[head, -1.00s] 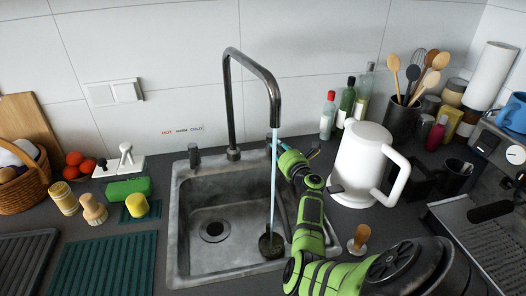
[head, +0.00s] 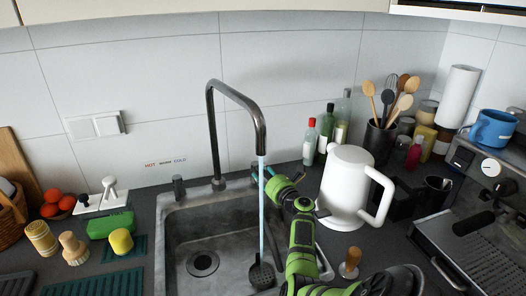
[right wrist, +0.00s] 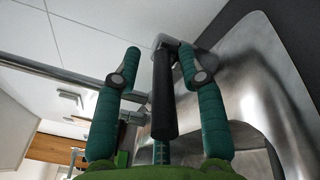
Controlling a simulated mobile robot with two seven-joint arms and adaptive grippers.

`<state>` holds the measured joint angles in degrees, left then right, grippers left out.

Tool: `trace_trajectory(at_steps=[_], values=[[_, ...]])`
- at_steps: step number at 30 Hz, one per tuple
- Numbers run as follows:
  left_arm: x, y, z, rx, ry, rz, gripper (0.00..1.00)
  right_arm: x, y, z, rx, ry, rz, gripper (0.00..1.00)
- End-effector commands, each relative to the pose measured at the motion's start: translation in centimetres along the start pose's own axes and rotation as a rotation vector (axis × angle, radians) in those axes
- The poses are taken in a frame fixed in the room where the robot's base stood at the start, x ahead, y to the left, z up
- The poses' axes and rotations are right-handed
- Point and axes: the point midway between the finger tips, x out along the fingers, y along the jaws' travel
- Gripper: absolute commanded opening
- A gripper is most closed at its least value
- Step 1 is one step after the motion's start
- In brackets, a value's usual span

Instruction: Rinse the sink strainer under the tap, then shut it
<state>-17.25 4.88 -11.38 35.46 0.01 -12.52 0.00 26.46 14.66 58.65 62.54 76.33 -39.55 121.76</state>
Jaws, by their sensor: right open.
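The sink strainer (head: 262,274), dark and round, lies in the right part of the grey sink (head: 178,240), where the water stream (head: 262,210) comes down. The tap (head: 212,130) is running from its tall bent spout. My right gripper (head: 274,182) is at the tap's right side, behind the sink. In the right wrist view its teal fingers (right wrist: 160,52) are open, with a black bar-like handle (right wrist: 164,100) between them. I cannot tell whether they touch it. In the head view the gripper mostly hides that handle. My left gripper is not in view.
A white kettle (head: 345,185) stands close to the right of my right gripper. A brush with a wooden handle (head: 350,262) stands right of the sink. Bottles (head: 325,133) stand behind the kettle. A green sponge (head: 110,224) and brushes (head: 73,248) are left of the sink.

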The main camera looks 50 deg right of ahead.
Motion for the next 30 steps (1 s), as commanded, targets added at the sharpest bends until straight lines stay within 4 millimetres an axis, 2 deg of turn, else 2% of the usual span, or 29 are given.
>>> trace_trajectory(at_steps=[4, 12, 16, 21, 29, 30], values=[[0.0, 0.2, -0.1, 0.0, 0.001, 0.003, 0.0, 0.0, 0.8, 1.3, -0.006, -0.001, 0.001, 0.41], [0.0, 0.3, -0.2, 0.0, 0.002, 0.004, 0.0, 0.1, 3.9, 5.7, -0.006, -0.003, 0.003, 0.41], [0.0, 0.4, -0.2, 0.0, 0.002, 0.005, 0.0, 0.2, 5.0, 7.2, -0.002, -0.002, 0.004, 0.41], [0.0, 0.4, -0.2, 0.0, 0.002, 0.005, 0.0, 0.2, 5.5, 8.1, 0.0, 0.001, 0.002, 0.41], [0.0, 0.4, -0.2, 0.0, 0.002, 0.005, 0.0, 0.2, 5.6, 8.2, 0.0, 0.001, 0.002, 0.41], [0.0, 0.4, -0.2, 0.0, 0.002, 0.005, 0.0, 0.2, 5.6, 8.2, -0.002, 0.001, 0.002, 0.25]])
